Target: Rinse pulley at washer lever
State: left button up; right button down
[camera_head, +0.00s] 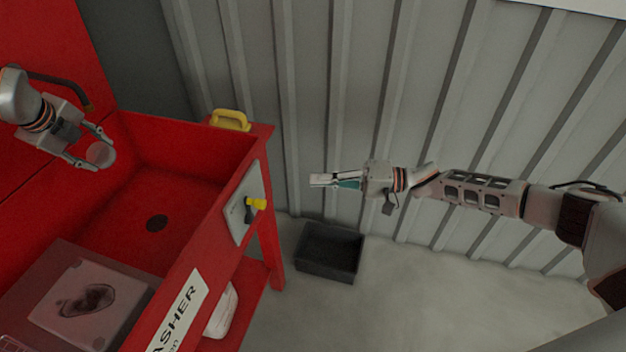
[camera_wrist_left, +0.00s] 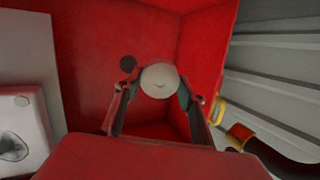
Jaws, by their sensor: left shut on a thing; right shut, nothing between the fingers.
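My left gripper (camera_head: 99,144) is at the left, over the red washer basin, shut on a small round disc, the pulley (camera_head: 100,154). In the left wrist view the pulley (camera_wrist_left: 159,80) shows as a pale disc between the two fingers (camera_wrist_left: 157,97), with the basin below it. The red washer (camera_head: 120,217) has a dark round drain in its floor. The washer lever (camera_head: 255,205), yellow-tipped with a black part, sits on a grey plate on the washer's right side. My right gripper (camera_head: 322,181) is shut and empty, right of the washer and apart from the lever.
A yellow handle-shaped item (camera_head: 230,119) is on the washer's far right corner. A black open bin (camera_head: 329,252) stands on the floor by the corrugated wall. A pale panel with a dark hollow (camera_head: 84,303) lies at the basin's near left. A white bundle (camera_head: 221,310) rests on the lower shelf.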

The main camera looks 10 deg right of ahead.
pick_arm(q)
jog(key=shift+s+a+r, duration=0.1)
jog(key=shift+s+r, duration=0.05)
jog(key=shift+s, duration=0.85)
jog(key=shift+s+a+p, duration=0.2)
jog(key=shift+s+p, duration=0.25)
jog(key=shift+s, duration=2.3)
jog(key=s+r+p, duration=0.1)
jog(key=s+r, duration=0.2)
jog(key=s, duration=0.2)
jog(key=shift+a+r+p, duration=0.25)
jog(key=shift+r+p, duration=0.15)
